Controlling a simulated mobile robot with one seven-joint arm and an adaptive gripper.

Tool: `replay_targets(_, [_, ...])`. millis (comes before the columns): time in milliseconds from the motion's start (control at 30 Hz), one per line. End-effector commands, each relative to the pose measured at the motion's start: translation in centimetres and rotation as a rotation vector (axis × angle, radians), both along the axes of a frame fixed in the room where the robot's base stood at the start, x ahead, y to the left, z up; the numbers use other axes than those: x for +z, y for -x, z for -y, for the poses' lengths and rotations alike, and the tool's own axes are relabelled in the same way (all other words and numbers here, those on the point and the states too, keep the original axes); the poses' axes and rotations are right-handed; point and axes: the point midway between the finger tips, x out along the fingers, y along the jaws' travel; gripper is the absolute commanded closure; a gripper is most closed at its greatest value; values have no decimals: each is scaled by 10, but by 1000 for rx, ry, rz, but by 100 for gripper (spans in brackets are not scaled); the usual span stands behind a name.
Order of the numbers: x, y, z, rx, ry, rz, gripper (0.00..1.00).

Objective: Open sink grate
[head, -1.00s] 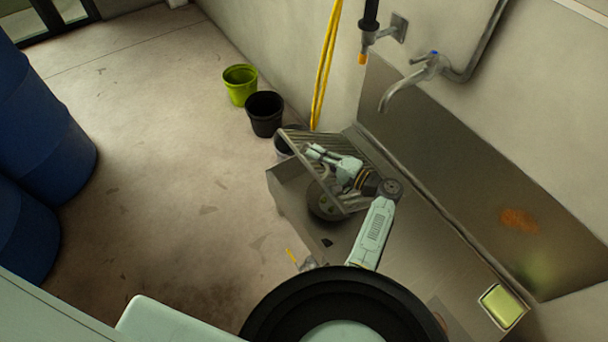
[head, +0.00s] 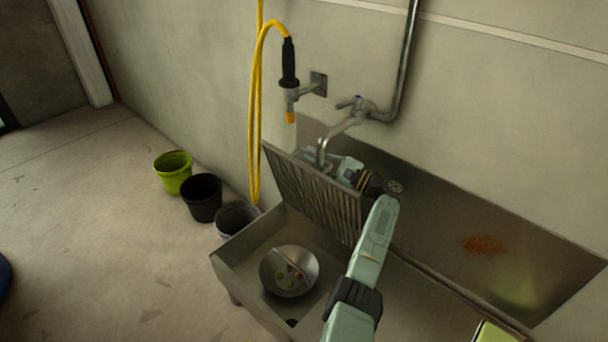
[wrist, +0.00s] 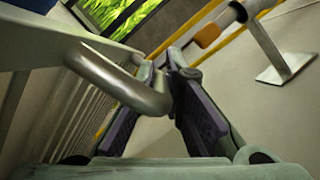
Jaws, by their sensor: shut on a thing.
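The sink grate (head: 312,200) is a slatted metal panel, tilted steeply up over the basin of the steel sink (head: 345,280). My gripper (head: 322,166) is behind its raised upper part, close to the wall tap. In the wrist view the grate (wrist: 75,115) is along the left, and its rim runs toward my fingertips (wrist: 163,62). My gripper is shut on the grate; the contact itself is partly hidden.
The wall tap (head: 357,110) hangs over the grate. A hose nozzle (head: 290,75) and yellow hose (head: 255,130) are to its left. A round metal strainer (head: 290,270) with small bits is in the basin. Several buckets, one green (head: 173,172), stand left.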

Motion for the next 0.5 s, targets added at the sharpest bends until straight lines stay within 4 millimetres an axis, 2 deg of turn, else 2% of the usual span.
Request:
replay_targets(200, [0,-9,8,-2,-18,-27,100])
replay_targets(500, [0,-10,8,-4,-19,-31,100])
